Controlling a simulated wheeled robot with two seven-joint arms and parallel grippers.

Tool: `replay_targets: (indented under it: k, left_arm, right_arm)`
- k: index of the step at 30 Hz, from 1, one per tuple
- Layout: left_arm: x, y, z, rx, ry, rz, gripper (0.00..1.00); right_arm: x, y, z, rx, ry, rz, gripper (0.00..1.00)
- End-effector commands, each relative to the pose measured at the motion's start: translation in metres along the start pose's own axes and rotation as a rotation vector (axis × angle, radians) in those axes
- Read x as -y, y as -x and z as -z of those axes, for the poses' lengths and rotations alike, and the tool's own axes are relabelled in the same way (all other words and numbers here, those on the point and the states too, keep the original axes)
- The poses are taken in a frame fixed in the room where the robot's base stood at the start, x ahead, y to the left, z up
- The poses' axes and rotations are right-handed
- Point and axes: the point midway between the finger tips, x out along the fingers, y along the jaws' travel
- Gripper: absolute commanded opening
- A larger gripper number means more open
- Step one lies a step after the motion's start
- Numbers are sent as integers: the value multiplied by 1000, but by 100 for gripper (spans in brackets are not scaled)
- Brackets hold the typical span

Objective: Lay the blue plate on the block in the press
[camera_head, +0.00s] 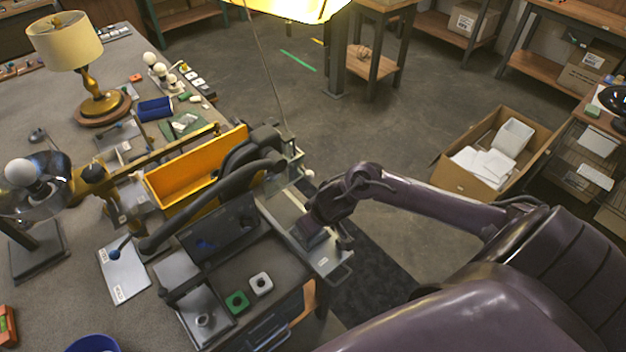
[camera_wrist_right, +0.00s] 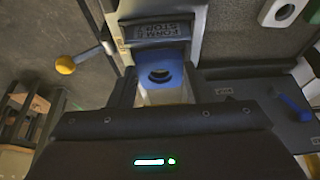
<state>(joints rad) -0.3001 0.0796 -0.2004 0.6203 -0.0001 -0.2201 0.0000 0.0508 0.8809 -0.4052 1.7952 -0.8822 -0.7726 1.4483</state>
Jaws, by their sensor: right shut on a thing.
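The blue plate (camera_wrist_right: 177,73), with a dark round hole, sits between the fingers of my right gripper (camera_wrist_right: 164,92) in the right wrist view. The gripper is shut on it. A pale surface shows just below the plate; I cannot tell whether this is the block or whether the plate touches it. The press (camera_wrist_right: 157,33) has a dark label reading "FORM" and "STOP" directly beyond the plate. In the head view my right gripper (camera_head: 312,233) reaches down over the press's metal bed (camera_head: 325,262), and hides the plate there. My left gripper is not in view.
A green block (camera_head: 237,301) and a white block (camera_head: 261,284) stand on the bench left of the press. An orange bin (camera_head: 170,193) lies behind it. A yellow-knobbed lever (camera_wrist_right: 66,65) sticks out beside the press. A lamp (camera_head: 65,42) stands far left.

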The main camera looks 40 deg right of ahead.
Motion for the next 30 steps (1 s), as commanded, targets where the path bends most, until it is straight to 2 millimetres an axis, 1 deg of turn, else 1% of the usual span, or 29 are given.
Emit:
replay_targets:
  k: [20, 30]
  left_arm:
    - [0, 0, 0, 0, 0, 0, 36]
    - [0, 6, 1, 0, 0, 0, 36]
  right_arm:
    - [0, -4, -1, -1, 0, 1, 22]
    - [0, -1, -1, 0, 0, 1, 22]
